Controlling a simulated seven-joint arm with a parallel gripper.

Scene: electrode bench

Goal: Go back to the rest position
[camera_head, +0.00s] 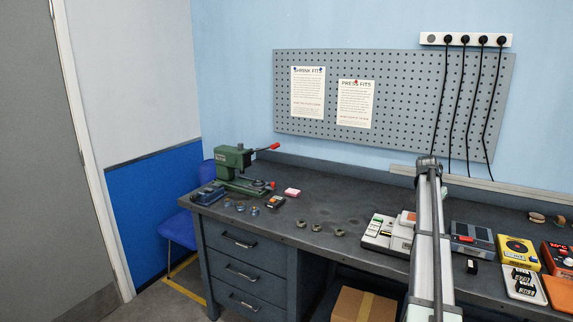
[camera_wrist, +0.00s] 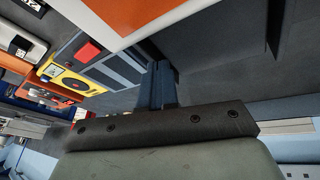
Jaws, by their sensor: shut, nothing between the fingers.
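My gripper (camera_wrist: 158,88) shows in the wrist view as dark fingers close together, beyond a dark bolted bracket. It is shut with nothing held. Near it in that view are a white and orange edge of a device (camera_wrist: 125,15) and a yellow device (camera_wrist: 68,72), which appear tilted by the camera's angle. The head view does not clearly show the fingertips. A grey arm link of mine stands upright in front of the bench there and hides part of it.
The dark bench (camera_head: 335,208) holds a green press (camera_head: 232,160) at left, several small rings (camera_head: 315,225), a white and orange device (camera_head: 402,232), a grey box (camera_head: 472,238) and a yellow device (camera_head: 516,250). Black cables (camera_head: 466,105) hang over the pegboard (camera_head: 400,95). A cardboard box (camera_head: 363,304) sits below.

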